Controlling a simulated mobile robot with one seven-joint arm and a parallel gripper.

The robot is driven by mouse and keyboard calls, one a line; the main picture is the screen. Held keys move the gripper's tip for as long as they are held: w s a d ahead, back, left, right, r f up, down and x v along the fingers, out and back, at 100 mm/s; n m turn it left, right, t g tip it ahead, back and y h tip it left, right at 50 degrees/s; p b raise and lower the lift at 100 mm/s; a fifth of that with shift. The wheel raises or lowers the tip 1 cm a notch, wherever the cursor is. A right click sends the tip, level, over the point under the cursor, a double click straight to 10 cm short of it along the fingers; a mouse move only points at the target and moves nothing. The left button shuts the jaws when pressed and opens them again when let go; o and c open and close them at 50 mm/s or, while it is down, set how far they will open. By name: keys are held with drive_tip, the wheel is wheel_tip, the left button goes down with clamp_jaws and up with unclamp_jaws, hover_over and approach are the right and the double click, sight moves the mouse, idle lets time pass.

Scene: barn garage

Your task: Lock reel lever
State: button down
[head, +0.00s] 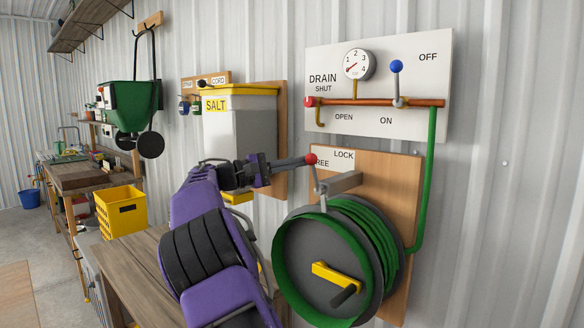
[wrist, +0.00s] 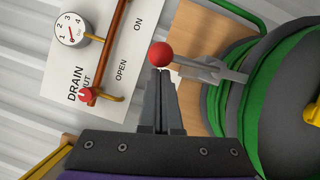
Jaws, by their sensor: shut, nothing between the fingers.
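The reel lever (head: 317,178) is a grey rod with a red ball knob (head: 311,159). It rises from a grey bracket above the reel and leans slightly left, its knob at the FREE end of the LOCK/FREE label (head: 340,156). The hose reel (head: 305,265) has a grey disc, green hose and a yellow crank. My gripper (head: 303,161) reaches from the left with its fingertips at the knob. In the wrist view the closed, empty fingers (wrist: 160,75) end right at the red knob (wrist: 161,54); I cannot tell whether they touch it.
A white drain panel (head: 430,85) with a gauge, a blue-knobbed lever and a red-knobbed valve is above the reel. A green pipe (head: 431,180) runs down right. A salt bin (head: 238,130) and a wooden bench (head: 135,265) are left. Bare wall lies right.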

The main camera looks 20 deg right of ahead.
drive_tip(key=shift+s+d+r+m, duration=0.2)
drive_tip(key=shift+s+m, duration=0.15)
drive_tip(key=shift+m, duration=0.25)
drive_tip(key=shift+a, duration=0.1)
drive_tip(key=a+f+p, duration=0.1)
drive_tip(key=a, duration=1.6)
drive_tip(key=shift+w+a+y+p, duration=0.15)
drive_tip(key=shift+w+y+p, duration=0.15)
drive_tip(key=shift+w, duration=0.05)
